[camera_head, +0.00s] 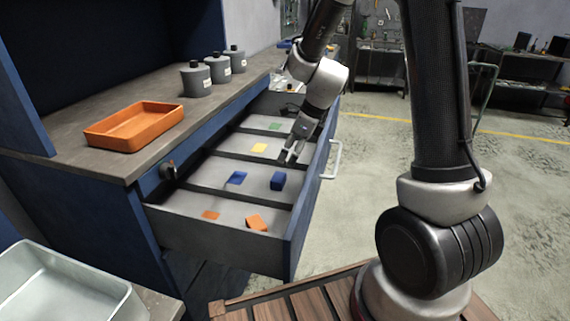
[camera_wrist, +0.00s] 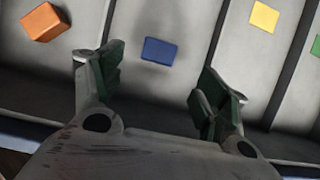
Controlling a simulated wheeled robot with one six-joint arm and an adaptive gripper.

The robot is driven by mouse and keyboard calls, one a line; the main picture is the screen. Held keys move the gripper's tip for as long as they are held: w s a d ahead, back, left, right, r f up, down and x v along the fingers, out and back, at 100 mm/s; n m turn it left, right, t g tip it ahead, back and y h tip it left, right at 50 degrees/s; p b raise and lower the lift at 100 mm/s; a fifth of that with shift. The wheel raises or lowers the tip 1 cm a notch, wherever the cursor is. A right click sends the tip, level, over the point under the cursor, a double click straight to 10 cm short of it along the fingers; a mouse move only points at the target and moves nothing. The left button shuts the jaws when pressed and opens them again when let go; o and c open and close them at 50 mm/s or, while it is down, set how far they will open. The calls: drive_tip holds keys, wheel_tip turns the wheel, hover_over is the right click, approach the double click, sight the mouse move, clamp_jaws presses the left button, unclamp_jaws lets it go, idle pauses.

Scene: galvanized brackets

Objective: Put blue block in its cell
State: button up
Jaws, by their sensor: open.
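The blue block (camera_head: 278,180) stands in the open drawer, in the same compartment as a flat blue patch (camera_head: 236,178) and to its right, nearer the drawer front. My gripper (camera_head: 291,156) is over the drawer, pointing down, above and slightly beyond the block in the head view. In the wrist view the blue block (camera_wrist: 159,50) shows between and beyond the two spread fingers (camera_wrist: 158,95), apart from both. The gripper is open and empty. The blue patch cannot be made out in the wrist view.
Thin dividers part the drawer (camera_head: 230,234). An orange block (camera_head: 257,222) and orange patch (camera_head: 211,215) share the nearest compartment; yellow (camera_head: 258,148) and green (camera_head: 275,126) patches lie farther back. An orange tray (camera_head: 134,128) and grey bottles (camera_head: 196,80) stand on the worktop.

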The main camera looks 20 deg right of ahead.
drive_tip(key=s+d+r+n+h, duration=0.1)
drive_tip(key=s+d+r+n, duration=0.4)
drive_tip(key=s+r+n, duration=0.7)
drive_tip(key=s+d+r+n+t+h, duration=0.1)
drive_tip(key=s+d+r+n, duration=0.2)
drive_tip(key=s+n, duration=0.3)
drive_tip(key=s+d+r+n+h, duration=0.1)
drive_tip(key=s+d+r+n, duration=0.2)
drive_tip(key=s+n, duration=0.3)
drive_tip(key=shift+s+d+r+n+t+h, duration=0.2)
drive_tip(key=shift+s+d+n+t+h, duration=0.25)
drive_tip(key=shift+s, duration=0.7)
drive_tip(key=shift+d, duration=0.1)
